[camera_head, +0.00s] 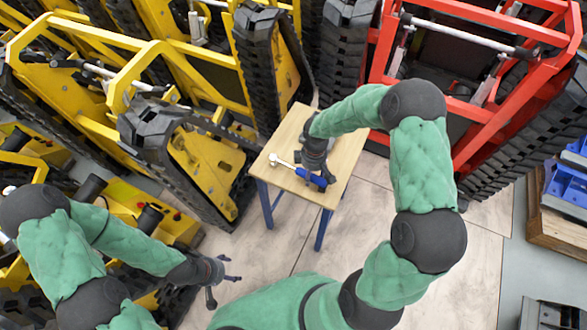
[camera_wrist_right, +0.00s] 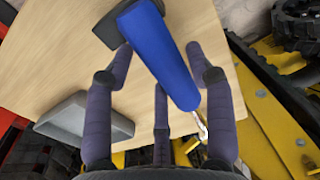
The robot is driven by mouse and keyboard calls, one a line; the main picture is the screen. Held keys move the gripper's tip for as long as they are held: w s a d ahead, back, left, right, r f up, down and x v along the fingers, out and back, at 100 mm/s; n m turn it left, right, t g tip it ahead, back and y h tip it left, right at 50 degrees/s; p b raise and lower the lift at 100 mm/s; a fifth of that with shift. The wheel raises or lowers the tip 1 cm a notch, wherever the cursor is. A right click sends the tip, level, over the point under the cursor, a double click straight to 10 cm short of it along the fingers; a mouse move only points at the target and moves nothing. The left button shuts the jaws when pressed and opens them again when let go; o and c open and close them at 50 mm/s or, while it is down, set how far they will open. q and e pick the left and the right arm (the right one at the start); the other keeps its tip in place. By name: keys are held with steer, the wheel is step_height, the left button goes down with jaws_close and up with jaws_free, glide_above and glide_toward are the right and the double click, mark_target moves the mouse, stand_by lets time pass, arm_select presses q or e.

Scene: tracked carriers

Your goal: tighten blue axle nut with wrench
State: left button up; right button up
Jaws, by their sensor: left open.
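A wrench with a blue handle (camera_head: 313,179) and a silver shaft (camera_head: 281,162) lies on the small wooden table (camera_head: 345,163). In the right wrist view its blue handle (camera_wrist_right: 160,55) runs diagonally between my spread fingers, with a black end piece (camera_wrist_right: 113,25) at the top. My right gripper (camera_head: 318,174) is over the table close to the handle. It also shows in the right wrist view (camera_wrist_right: 160,65), open, its fingers not closed on the handle. My left gripper (camera_head: 224,286) is open and empty, low over the floor at lower left. I cannot make out a blue axle nut.
Yellow tracked carriers (camera_head: 195,165) stand left and behind the table, and a red one (camera_head: 490,130) at right. A grey tray (camera_wrist_right: 85,120) sits on the table beside the wrench. Blue parts (camera_head: 565,180) lie at the far right. Floor is bare right of the table.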

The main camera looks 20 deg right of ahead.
steer(key=shift+s+a+f, duration=0.1)
steer(key=shift+s+f, duration=0.1)
steer(key=shift+s, duration=0.05)
steer(key=shift+w, duration=0.1)
jaws_close()
steer(key=shift+r, duration=0.1)
steer(key=shift+w+r+p, duration=0.15)
steer(key=shift+r+p, duration=0.65)
steer(key=shift+r, duration=0.2)
steer(key=shift+w+r+p, duration=0.1)
steer(key=shift+r+p, duration=0.7)
steer(key=shift+r, duration=0.2)
steer(key=shift+r+p, duration=1.3)
steer(key=shift+r, duration=0.35)
step_height(320, 180, up, 8)
steer(key=p, duration=0.6)
steer(key=s, duration=2)
